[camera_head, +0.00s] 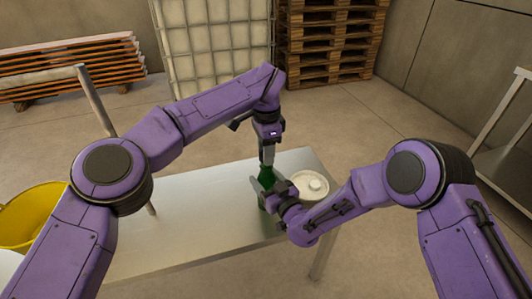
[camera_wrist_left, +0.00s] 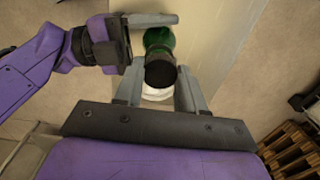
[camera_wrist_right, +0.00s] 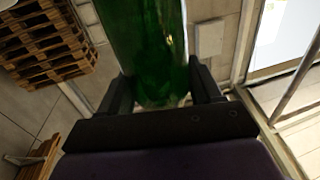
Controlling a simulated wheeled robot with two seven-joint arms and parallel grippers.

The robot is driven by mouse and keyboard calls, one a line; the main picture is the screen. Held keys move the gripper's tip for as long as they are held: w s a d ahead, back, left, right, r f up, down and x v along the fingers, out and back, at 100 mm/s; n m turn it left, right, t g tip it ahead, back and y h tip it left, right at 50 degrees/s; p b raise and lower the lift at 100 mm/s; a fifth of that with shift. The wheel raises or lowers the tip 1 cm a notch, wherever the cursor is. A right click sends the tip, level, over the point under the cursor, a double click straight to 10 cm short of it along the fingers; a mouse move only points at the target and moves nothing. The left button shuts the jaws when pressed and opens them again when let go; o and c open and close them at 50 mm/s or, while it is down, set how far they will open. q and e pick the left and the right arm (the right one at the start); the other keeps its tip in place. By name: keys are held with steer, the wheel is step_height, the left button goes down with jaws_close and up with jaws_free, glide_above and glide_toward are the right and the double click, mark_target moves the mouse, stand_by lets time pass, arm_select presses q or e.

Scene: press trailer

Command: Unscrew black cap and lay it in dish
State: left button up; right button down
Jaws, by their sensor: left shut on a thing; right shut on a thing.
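A green bottle (camera_head: 264,201) stands near the right end of the metal table, largely hidden by my right gripper (camera_head: 269,187). In the right wrist view, the bottle body (camera_wrist_right: 152,50) is between my right gripper's fingers (camera_wrist_right: 158,92), which are shut on it from the side. The black cap (camera_wrist_left: 160,73) shows on the bottle's top in the left wrist view. My left gripper (camera_head: 267,154) comes down from above and is shut on the cap, one finger on each side. A round white dish (camera_head: 303,197) with a raised centre is just right of the bottle.
The metal table (camera_head: 170,232) is bare left of the bottle. A yellow bucket (camera_head: 30,215) is at the left. Behind are stacked wooden pallets (camera_head: 328,40), a white caged tank (camera_head: 215,50) and orange-edged boards (camera_head: 75,68). A metal frame stands at the right edge.

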arm_select(q)
steer(key=shift+r, duration=0.3)
steer(key=shift+r, duration=2)
arm_select(e)
steer(key=shift+c, duration=0.6)
jaws_free()
